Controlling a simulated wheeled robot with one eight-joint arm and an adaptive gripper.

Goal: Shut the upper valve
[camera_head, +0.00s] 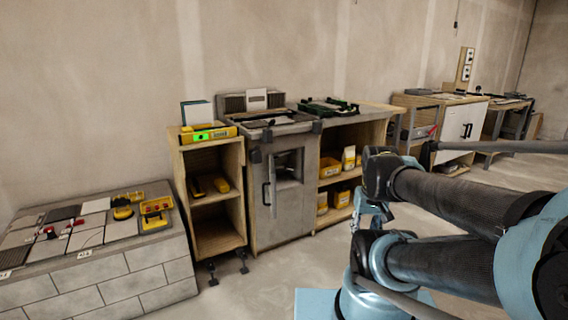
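I cannot make out a valve for certain in the head view. The grey cabinet (308,200) in the middle has a dark upright handle (266,194) and a dark recess (289,165) in its front. Small dark fittings (243,262) stick out low at the foot of the wooden shelf unit, and I cannot tell what they are. My arm comes in from the right, folded.
A block bench (135,285) with tiles and yellow tools stands at the left. A wooden shelf unit (217,205) holds a yellow level (208,134) on top. A wooden workbench (372,110) and a white cabinet (460,125) stand further right.

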